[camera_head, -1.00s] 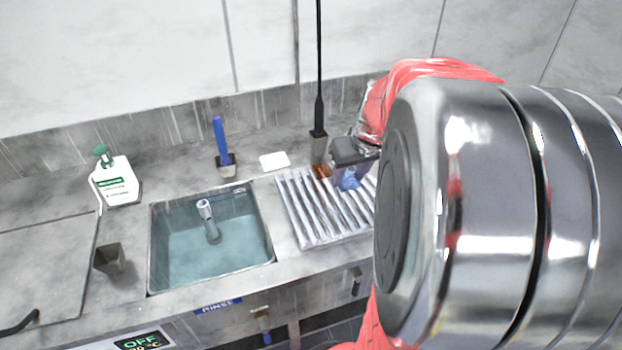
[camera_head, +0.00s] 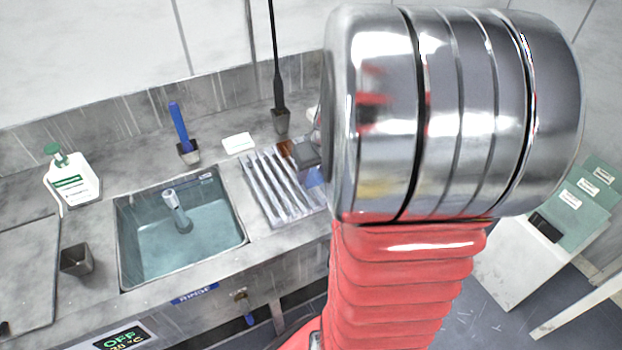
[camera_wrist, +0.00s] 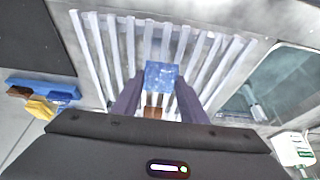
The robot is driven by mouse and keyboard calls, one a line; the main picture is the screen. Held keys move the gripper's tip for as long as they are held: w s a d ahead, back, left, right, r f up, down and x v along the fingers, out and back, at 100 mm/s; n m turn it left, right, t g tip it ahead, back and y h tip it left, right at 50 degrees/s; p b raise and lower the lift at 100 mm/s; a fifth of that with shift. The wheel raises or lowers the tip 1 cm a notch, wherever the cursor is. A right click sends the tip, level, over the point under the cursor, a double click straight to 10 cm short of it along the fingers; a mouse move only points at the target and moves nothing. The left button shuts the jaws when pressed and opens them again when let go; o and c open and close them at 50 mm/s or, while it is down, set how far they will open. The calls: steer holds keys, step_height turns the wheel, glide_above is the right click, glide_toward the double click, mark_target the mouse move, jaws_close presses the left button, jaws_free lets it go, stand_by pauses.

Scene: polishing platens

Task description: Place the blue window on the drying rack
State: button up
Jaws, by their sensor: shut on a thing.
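The blue window (camera_wrist: 162,76) is a small translucent blue square between my gripper's two dark fingers (camera_wrist: 159,95) in the wrist view. My gripper (camera_head: 307,160) is shut on it, over the right part of the drying rack (camera_head: 262,192). The window also shows as a blue patch (camera_head: 314,178) under the gripper in the head view, partly hidden by my arm. The rack is a pale ribbed tray, and its ribs fill the wrist view behind the window. I cannot tell whether the window touches the ribs.
A brown-orange piece (camera_head: 284,148) is at the rack's back edge, close to my gripper. A water-filled rinse sink (camera_head: 180,235) lies left of the rack.

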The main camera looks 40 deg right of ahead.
steer(key=shift+f, duration=1.1)
steer(key=o, duration=1.1)
steer(key=shift+f, duration=0.1)
steer(key=v, duration=1.2)
steer(key=shift+a, duration=0.1)
